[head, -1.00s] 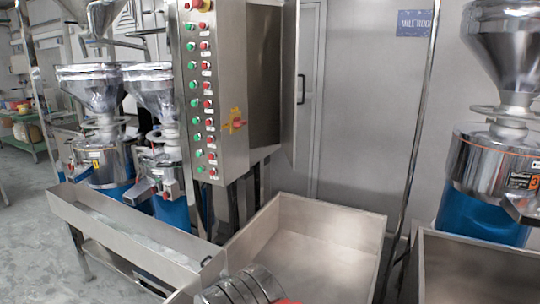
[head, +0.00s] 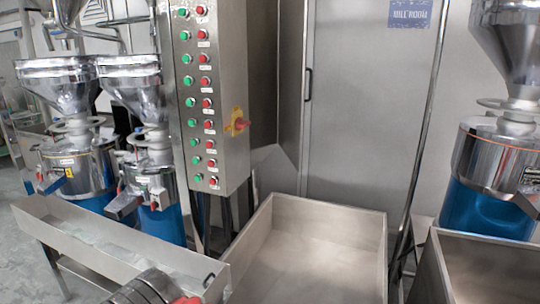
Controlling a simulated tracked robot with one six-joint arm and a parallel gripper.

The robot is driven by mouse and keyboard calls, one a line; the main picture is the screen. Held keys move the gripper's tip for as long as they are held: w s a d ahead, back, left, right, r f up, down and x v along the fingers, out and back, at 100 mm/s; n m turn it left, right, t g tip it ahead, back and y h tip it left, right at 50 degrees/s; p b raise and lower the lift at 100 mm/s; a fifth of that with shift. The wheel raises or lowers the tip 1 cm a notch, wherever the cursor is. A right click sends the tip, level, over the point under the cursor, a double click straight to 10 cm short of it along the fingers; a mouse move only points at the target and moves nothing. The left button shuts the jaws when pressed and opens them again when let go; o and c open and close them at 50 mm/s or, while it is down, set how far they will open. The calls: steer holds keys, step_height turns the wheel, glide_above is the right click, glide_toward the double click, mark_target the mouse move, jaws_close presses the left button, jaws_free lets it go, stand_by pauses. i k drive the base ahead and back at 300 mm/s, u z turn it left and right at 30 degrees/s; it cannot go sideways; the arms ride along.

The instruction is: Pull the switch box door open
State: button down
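The switch box (head: 210,95) is a tall steel cabinet in the head view, left of centre. Its front has columns of green and red buttons. A red and yellow rotary switch (head: 237,122) is on its right-hand side. A darker steel panel (head: 264,75) stands right behind that side; I cannot tell whether it is the box door or how far it is open. My gripper is not in view. Only a ribbed metal part with red on it, likely of my arm, shows at the bottom edge, well below the box.
A steel trough (head: 110,250) and a wide open steel bin (head: 320,215) stand in front of the box. Mills with blue bases stand at left (head: 75,165) and right (head: 490,165). A grey room door (head: 370,110) with a dark handle is behind. A steel post (head: 425,120) rises right of the bin.

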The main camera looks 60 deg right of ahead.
mark_target(292, 14)
steer(key=z, duration=0.4)
steer(key=i, duration=1)
steer(key=z, duration=0.65)
